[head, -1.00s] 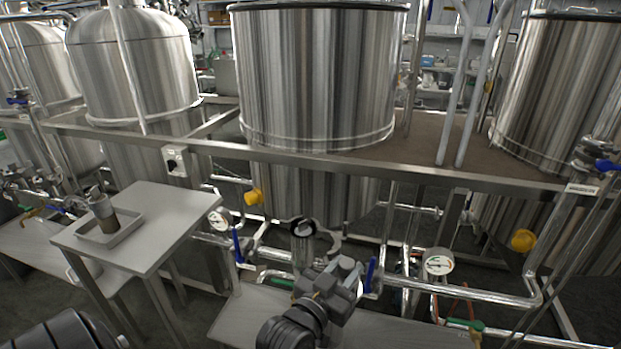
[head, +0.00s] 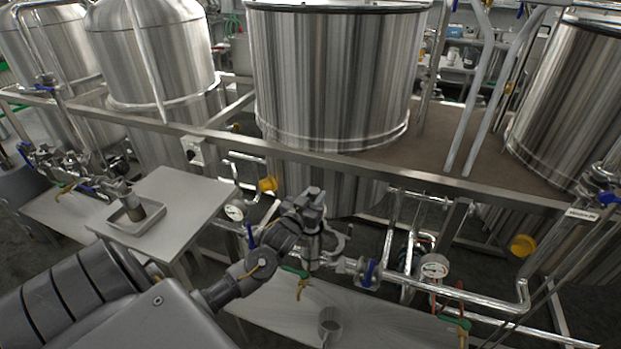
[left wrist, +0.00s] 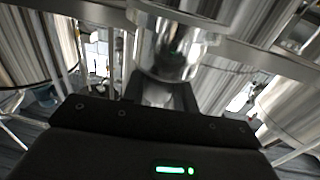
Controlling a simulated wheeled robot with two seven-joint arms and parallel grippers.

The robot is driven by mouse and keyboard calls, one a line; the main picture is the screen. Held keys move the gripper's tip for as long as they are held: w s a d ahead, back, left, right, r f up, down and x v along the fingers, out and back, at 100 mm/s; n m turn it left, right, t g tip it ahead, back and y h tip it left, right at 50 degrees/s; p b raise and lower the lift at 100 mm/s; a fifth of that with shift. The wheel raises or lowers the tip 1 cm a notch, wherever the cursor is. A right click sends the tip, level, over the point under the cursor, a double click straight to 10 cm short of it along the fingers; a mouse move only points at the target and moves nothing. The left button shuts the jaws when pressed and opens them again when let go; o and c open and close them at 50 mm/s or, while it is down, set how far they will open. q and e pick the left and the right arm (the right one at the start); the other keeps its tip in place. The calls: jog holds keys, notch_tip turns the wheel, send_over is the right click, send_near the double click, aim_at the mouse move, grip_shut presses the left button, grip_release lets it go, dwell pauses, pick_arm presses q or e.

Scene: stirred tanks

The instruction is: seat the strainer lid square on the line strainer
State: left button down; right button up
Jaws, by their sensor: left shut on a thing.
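The line strainer (head: 318,256) stands in the pipework below the middle tank, largely hidden behind my left gripper. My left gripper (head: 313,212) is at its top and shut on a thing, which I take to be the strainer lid. In the left wrist view a shiny round metal piece (left wrist: 178,62) sits right in front of the fingers. There I cannot separate lid from strainer body, nor tell whether the lid is square or touching. My right gripper is not in view.
A grey cup-like cylinder (head: 330,328) stands on the low bench (head: 385,325). A tray (head: 112,220) with a brownish cylinder (head: 135,205) is on the side table (head: 185,200). A blue-handled valve (head: 368,273), gauges and pipes crowd the strainer. The tank frame rail (head: 350,172) runs just above.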

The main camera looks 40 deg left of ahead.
pick_arm(q)
jog(key=shift+w+a+r, duration=0.15)
jog(key=shift+a, duration=0.3)
jog(key=shift+w+a+r, duration=0.1)
jog(key=shift+a+r, duration=0.05)
jog(key=shift+a, duration=0.25)
jog(key=shift+s+r+p, duration=0.1)
jog(key=shift+p, duration=0.25)
notch_tip(320, 180, down, 4)
jog(key=b, duration=0.3)
jog(key=shift+d+f, duration=0.1)
jog(key=shift+f, duration=0.15)
jog(key=shift+f+b, duration=0.6)
jog(key=shift+f, duration=0.15)
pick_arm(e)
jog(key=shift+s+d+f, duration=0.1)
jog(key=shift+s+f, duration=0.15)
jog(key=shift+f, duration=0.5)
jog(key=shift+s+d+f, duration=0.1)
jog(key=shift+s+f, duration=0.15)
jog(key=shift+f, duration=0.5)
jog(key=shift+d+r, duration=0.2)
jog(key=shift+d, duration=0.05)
pick_arm(q)
jog(key=shift+p, duration=0.6)
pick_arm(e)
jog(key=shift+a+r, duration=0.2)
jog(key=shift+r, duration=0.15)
